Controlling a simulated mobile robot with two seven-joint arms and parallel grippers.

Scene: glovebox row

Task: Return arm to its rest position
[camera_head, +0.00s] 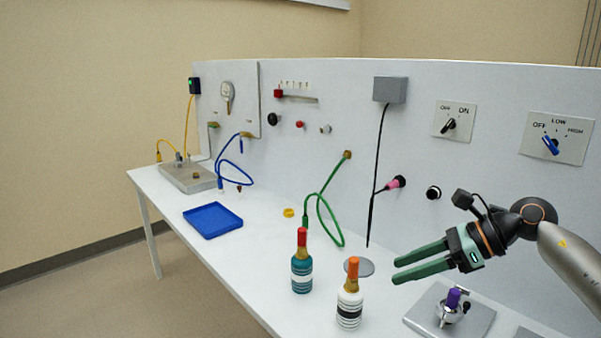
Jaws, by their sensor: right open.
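My right gripper (420,262) comes in from the right with its arm. Its two green fingers are apart and point left, with nothing between them. It hangs above the table, in front of the panel. A metal plate with a purple-topped fitting (452,299) lies below it. A white bottle with dark bands and an orange top (349,300) stands to the lower left of the fingertips. A teal bottle with a red top (301,265) stands farther left. My left gripper is not in the view.
The white table (262,258) runs along a grey panel (330,120) with knobs and hoses. A blue tray (213,219) lies at left. A green hose (322,205) and a black cable (377,160) hang near the bottles. A grey disc (360,268) lies behind the white bottle.

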